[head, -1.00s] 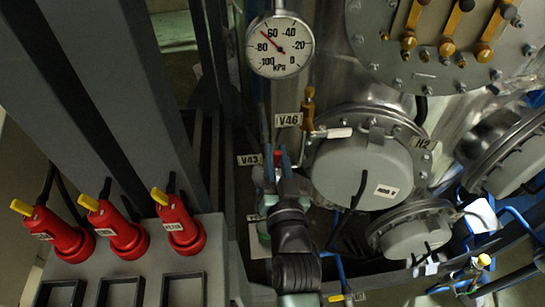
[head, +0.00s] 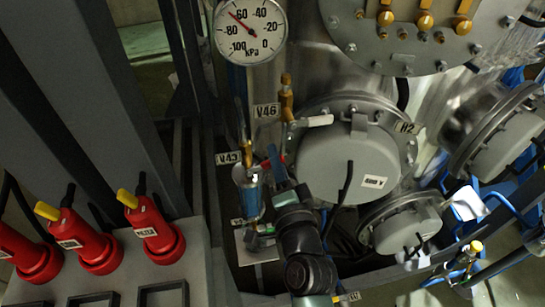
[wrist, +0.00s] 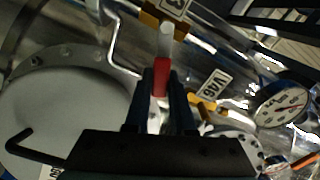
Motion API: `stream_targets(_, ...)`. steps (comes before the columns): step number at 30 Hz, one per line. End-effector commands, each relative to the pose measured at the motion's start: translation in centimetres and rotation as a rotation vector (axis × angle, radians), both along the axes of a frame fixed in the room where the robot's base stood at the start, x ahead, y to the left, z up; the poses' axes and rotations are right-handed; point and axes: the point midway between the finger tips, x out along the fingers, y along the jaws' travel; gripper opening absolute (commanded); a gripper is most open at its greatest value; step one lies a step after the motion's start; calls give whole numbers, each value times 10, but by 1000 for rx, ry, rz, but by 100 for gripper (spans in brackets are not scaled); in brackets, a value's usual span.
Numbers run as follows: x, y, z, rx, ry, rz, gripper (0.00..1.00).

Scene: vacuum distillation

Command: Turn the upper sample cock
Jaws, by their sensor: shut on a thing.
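The upper sample cock (head: 247,150) is a brass valve beside the V43 label (head: 228,158), above a clear vessel (head: 249,196). Its lever has a red grip, partly hidden by my fingers in the head view. In the wrist view, the red grip (wrist: 161,78) lies between my fingertips, with its pale stem (wrist: 165,42) running up to the brass body (wrist: 165,20). My gripper (head: 274,163) is shut on this red grip, to the right of the cock body. The wrist view also shows my gripper (wrist: 163,92).
The V46 valve (head: 286,98) with a white lever stands just above right. A pressure gauge (head: 250,28) is above, and a round grey flanged cover (head: 348,160) is close on the right. Red plugs (head: 155,230) stand on a grey box at lower left.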

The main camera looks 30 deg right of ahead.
Motion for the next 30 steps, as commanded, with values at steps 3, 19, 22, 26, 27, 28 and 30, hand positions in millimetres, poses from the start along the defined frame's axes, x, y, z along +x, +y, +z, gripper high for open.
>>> stream_targets(3,-1,-2,-8,97,-25,0,0)
stream_targets(19,-1,-3,-23,351,-97,1,0)
stream_targets(22,-1,-3,-24,365,-102,0,0)
stream_targets(26,-1,-4,-24,375,-104,0,0)
stream_targets(27,-1,-3,-24,376,-105,0,0)
stream_targets(28,-1,-4,-24,376,-105,0,0)
stream_targets(30,-1,-3,-24,377,-105,1,0)
